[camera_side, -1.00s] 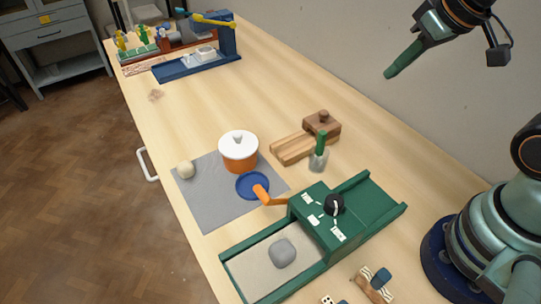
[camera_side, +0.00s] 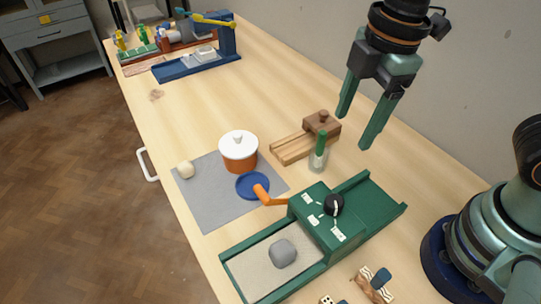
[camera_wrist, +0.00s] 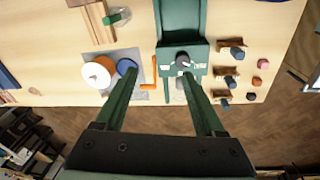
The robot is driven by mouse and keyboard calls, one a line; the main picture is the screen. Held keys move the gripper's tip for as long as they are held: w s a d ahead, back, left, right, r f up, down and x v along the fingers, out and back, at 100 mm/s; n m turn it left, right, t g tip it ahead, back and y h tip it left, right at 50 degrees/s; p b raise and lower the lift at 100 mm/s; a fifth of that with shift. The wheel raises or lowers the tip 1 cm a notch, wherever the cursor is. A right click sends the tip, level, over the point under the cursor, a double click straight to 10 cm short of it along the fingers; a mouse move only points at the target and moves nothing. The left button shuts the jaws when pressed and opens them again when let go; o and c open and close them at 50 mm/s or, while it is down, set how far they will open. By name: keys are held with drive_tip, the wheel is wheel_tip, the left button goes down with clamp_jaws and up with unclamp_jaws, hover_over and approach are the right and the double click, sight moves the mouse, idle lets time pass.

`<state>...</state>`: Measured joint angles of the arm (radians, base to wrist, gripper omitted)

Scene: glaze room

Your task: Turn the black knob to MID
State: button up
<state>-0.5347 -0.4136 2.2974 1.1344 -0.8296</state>
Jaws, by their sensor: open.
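The black knob (camera_side: 334,204) sits on top of the green housing (camera_side: 322,228), with white labels around it that are too small to read. The knob's white pointer mark is too small to tell its setting for certain. In the wrist view the knob (camera_wrist: 183,61) lies between the two fingers, well below them. My gripper (camera_side: 352,132) is open and empty, high above the table, beyond the housing toward the wall. An orange crank (camera_side: 272,198) sticks out of the housing's left side.
A grey slab (camera_side: 283,252) lies on the green machine's pale bed. An orange pot (camera_side: 240,158) with a white lid and a blue dish (camera_side: 250,186) stand on a grey mat (camera_side: 209,208). A green-handled tool in a glass (camera_side: 318,160) and wooden blocks (camera_side: 291,149) stand nearby.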

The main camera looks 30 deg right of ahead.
sight(335, 200)
drive_tip(key=s+a+f+n+g, duration=0.1)
drive_tip(key=s+a+n, duration=0.2)
drive_tip(key=a+n, duration=0.15)
drive_tip(key=shift+n+h, duration=0.4)
drive_tip(key=shift+n, duration=0.05)
drive_tip(key=f, duration=1.2)
drive_tip(key=shift+d, duration=0.3)
drive_tip(key=shift+r, duration=0.1)
drive_tip(key=shift+c, duration=0.3)
clamp_jaws()
